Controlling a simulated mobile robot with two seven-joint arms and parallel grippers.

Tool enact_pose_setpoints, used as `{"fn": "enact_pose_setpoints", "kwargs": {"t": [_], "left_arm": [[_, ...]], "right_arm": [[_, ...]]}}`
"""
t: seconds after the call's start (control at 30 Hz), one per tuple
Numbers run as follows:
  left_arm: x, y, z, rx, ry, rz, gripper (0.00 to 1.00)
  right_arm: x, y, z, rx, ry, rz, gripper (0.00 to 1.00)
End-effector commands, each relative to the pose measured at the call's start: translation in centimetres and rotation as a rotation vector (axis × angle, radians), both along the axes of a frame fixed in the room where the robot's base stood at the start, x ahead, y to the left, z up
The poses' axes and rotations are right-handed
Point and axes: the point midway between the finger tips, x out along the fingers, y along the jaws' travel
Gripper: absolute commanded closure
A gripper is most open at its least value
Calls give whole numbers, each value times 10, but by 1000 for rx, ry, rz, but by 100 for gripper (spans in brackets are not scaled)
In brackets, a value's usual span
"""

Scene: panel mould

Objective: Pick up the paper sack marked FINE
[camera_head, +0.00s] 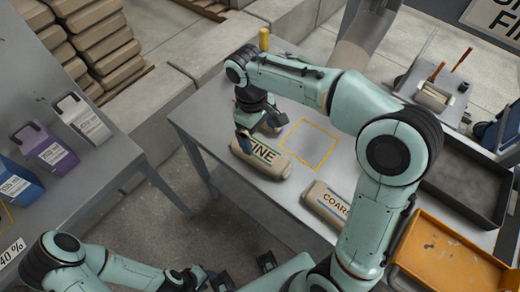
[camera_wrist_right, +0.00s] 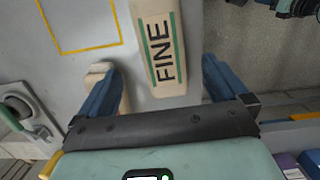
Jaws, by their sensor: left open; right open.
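The paper sack marked FINE (camera_head: 262,158) lies flat on the grey table, beige with a green-edged label. In the right wrist view the FINE sack (camera_wrist_right: 160,45) lies between the lines of my right gripper's fingers. My right gripper (camera_head: 259,129) is open just above and behind the sack; its blue fingers also show in the right wrist view (camera_wrist_right: 161,66). I cannot tell whether they touch the sack. My left gripper (camera_head: 241,271) is open and empty, low in the head view, away from the sack.
A sack marked COARSE, partly hidden (camera_head: 325,205), lies on the table (camera_head: 206,122) to the right. A yellow outlined square (camera_head: 309,145) is bare. A beige object (camera_wrist_right: 99,76) sits under one right finger. An orange tray (camera_head: 440,257) and dark tray (camera_head: 462,180) stand right.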

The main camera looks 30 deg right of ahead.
Motion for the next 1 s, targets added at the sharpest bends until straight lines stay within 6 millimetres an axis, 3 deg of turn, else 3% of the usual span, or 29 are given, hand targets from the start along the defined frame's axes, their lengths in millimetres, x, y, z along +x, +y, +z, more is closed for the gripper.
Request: {"fn": "enact_pose_setpoints", "kwargs": {"t": [0.03, 0.2, 0.47, 0.7, 1.0], "left_arm": [[-3, 0, -5, 0, 4, 1, 57], [-6, 0, -10, 0, 7, 0, 57], [-6, 0, -11, 0, 7, 0, 57], [-8, 0, -14, 0, 9, 0, 57], [-8, 0, -15, 0, 9, 0, 57]], "right_arm": [[-3, -1, -14, -2, 6, -1, 0], [-6, -3, -42, -2, 4, -1, 0], [-6, -3, -61, -1, 4, -1, 0], [-5, -1, -96, -2, 4, -1, 0], [-6, -2, -105, 0, 0, -1, 0]]}}
